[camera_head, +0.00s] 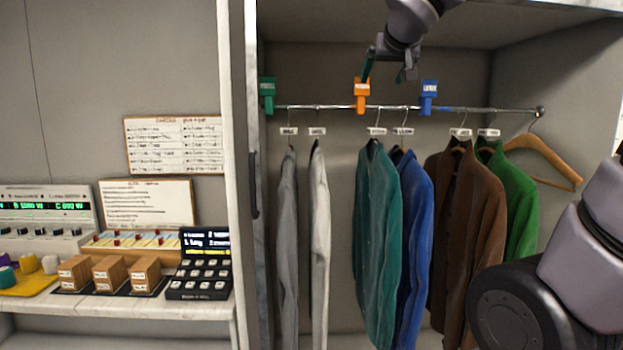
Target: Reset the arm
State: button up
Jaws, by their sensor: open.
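My gripper (390,72) is in the upper middle of the head view, in front of and a little above the clothes rail (320,107). Its fingers point downward, are apart, and hold nothing that I can see. One finger tip overlaps the orange tag (361,96) in the picture; I cannot tell if they touch. My arm comes in from the top edge, and other parts of my arm fill the lower right.
A green tag (268,95) and a blue tag (428,98) sit on the rail. Several jackets hang below, including a teal one (377,245). An empty wooden hanger (545,158) is at right. The closet's side wall (241,180) separates it from a cluttered counter (120,305).

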jog(key=s+d+f+m+g+y, duration=0.2)
jog(key=s+f+g, duration=0.4)
jog(key=s+f, duration=0.9)
jog(key=s+m, duration=0.1)
jog(key=s, duration=0.2)
jog(key=shift+s+d+f+y, duration=0.25)
jog(key=shift+d+f+y, duration=0.1)
jog(key=shift+y, duration=0.05)
